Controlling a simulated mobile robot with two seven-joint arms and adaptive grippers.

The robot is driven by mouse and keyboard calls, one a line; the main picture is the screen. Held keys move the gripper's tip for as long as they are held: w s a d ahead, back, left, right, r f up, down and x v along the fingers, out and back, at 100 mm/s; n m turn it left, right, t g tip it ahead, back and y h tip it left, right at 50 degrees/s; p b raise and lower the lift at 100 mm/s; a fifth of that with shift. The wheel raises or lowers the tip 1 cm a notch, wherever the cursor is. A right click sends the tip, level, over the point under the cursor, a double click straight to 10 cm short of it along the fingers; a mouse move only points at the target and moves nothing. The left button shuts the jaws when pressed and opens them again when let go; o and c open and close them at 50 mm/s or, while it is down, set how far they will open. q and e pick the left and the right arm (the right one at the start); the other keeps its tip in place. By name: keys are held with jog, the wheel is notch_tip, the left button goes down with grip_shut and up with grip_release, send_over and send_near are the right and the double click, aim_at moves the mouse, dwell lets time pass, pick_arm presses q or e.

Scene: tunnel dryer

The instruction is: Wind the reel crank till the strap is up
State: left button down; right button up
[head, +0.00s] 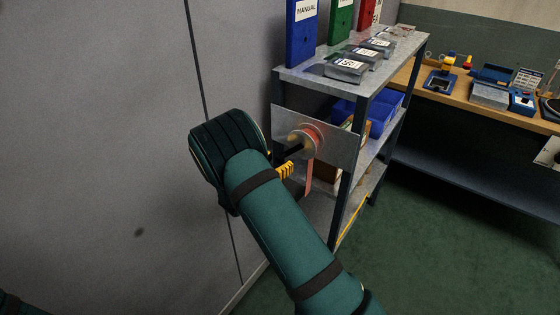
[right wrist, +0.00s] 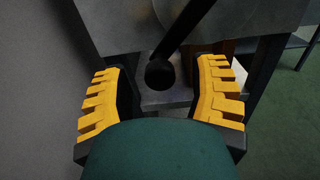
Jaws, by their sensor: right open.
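The reel (head: 312,137) is mounted on a grey metal plate (head: 343,148) on the side of the shelf rack. Its red strap (head: 309,178) hangs down below it. The crank's dark arm (head: 289,152) shows partly in the head view, beside my right wrist. In the right wrist view the black crank arm (right wrist: 188,27) ends in a round black knob (right wrist: 160,74). My right gripper (head: 286,170) is open, and its yellow fingers (right wrist: 159,82) are on either side of the knob with gaps showing. I cannot tell how deep the knob sits between them. My left gripper is out of view.
A grey wall (head: 100,120) is close on the left. A workbench (head: 410,75) with tools stands behind at the right. The green floor (head: 440,225) is clear.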

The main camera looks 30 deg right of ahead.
jog(key=shift+w+d, duration=0.2)
jog(key=shift+d, duration=0.3)
grip_shut()
jog(key=shift+a, duration=0.15)
